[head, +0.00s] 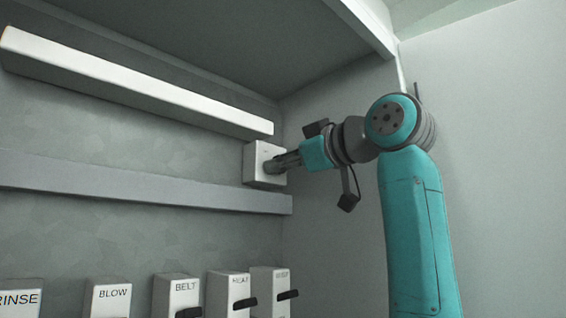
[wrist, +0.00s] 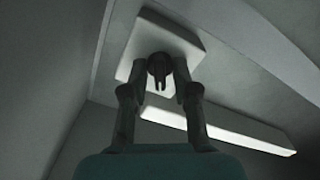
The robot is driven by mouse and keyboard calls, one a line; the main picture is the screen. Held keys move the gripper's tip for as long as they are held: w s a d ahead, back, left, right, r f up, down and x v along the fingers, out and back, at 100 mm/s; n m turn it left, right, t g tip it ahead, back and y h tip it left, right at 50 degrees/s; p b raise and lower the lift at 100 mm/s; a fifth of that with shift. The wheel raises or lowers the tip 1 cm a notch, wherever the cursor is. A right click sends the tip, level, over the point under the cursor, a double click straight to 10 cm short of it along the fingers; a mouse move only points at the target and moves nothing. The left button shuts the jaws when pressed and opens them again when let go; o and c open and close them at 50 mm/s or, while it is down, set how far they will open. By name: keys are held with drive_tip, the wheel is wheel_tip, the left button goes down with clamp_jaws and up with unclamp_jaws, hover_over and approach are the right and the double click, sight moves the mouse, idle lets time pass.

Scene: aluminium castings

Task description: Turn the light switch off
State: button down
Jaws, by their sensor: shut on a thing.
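The fingers hide part of the knob.
A long pale bar (head: 130,85) runs above the box and a grey rail (head: 140,185) below it. Several white switch boxes, such as BLOW (head: 108,297), BELT (head: 175,292) and HEAT (head: 226,293), line the bottom. The right wall (head: 490,150) is bare.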

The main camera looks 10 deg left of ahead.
idle(0.5)
drive_tip(key=c, duration=1.2)
unclamp_jaws()
drive_tip(key=shift+d, duration=0.1)
drive_tip(key=v, duration=1.2)
